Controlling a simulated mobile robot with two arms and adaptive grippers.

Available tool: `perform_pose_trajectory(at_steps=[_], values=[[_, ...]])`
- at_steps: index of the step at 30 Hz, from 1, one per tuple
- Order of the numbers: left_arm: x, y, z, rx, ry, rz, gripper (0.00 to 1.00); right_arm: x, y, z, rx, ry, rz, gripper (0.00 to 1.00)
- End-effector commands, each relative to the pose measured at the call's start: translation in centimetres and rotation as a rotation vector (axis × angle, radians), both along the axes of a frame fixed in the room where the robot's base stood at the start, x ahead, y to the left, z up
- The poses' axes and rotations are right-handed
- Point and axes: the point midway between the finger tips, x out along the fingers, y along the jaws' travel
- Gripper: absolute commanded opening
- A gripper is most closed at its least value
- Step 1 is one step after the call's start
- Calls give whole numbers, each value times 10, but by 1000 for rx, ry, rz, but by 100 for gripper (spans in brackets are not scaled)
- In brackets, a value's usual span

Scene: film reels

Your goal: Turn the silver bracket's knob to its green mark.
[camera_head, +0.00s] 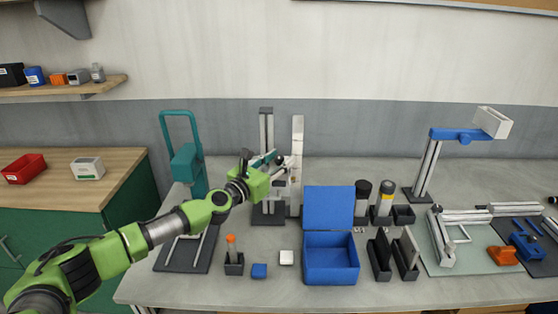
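My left gripper (277,163) is in the middle of the view, in front of an upright silver stand (297,133) with a dark base (268,217). Its dark fingers reach toward a small dark round part beside the post, which may be the knob; I cannot tell whether they touch it. The green wrist and the fingers cover part of the stand. No green mark can be made out. I cannot tell whether the fingers are open or shut. My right gripper is not in view.
A teal handled device (185,163) stands left of the stand. A blue-armed lamp-like stand (427,166) is at right. Grey bench shows between them.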

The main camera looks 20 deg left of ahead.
Motion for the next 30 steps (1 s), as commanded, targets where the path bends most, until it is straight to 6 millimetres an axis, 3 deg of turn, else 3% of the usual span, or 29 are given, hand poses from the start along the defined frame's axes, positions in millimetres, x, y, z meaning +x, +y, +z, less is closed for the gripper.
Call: perform_pose_trajectory(at_steps=[5,9,30], values=[[0,0,0,0,0,0,34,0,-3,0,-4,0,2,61],[0,0,0,0,0,0,0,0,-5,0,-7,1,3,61],[0,1,-2,-6,1,-105,0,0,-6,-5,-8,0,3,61]])
